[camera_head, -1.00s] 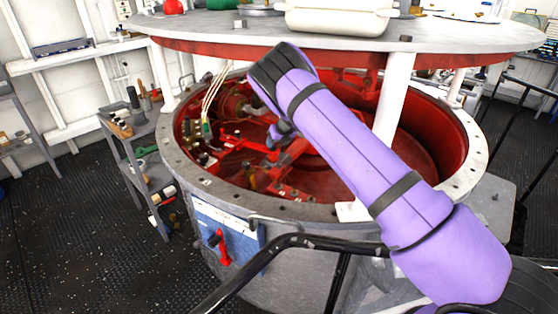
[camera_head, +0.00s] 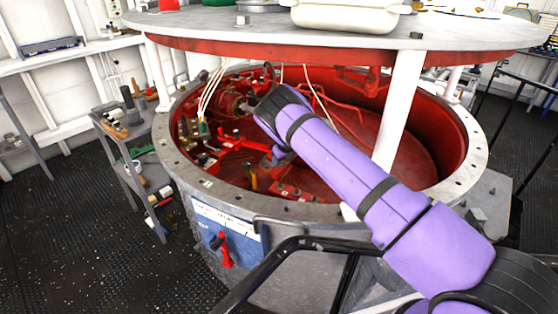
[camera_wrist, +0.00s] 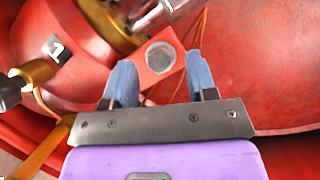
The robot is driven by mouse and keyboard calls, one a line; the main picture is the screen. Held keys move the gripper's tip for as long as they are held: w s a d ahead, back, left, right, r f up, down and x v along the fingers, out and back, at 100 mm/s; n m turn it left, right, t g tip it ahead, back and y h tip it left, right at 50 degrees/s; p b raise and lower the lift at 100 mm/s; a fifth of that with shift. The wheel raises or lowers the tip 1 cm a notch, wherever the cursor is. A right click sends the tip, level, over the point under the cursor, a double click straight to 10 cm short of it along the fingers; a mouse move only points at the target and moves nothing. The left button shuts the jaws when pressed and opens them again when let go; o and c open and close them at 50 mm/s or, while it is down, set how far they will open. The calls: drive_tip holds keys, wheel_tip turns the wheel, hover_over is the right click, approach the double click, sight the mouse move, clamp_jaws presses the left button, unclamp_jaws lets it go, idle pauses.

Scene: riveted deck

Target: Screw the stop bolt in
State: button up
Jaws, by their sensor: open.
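A red square block (camera_wrist: 154,70) with a grey round face (camera_wrist: 160,56) in its middle shows in the wrist view. The round face may be the stop bolt's head or a bore; I cannot tell which. My gripper (camera_wrist: 160,62) is open, its two blue fingers one on each side of the block's lower part. Whether they touch it is unclear. In the head view my purple arm reaches over the rim into the red-lined drum (camera_head: 425,150), and its dark wrist hides most of the gripper and the block.
A round grey top plate (camera_head: 300,30) stands on white posts (camera_head: 400,110) above the drum. A brass part (camera_wrist: 35,72) and a dark knob (camera_wrist: 10,92) lie left of my fingers. A black rail (camera_head: 300,245) runs in front. A grey tool cart (camera_head: 135,165) stands at left.

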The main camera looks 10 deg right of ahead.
drive_tip(key=shift+w+f, duration=0.1)
drive_tip(key=shift+f, duration=0.3)
drive_tip(key=c, duration=0.9)
drive_tip(key=shift+a, duration=0.1)
drive_tip(key=shift+m, duration=0.3)
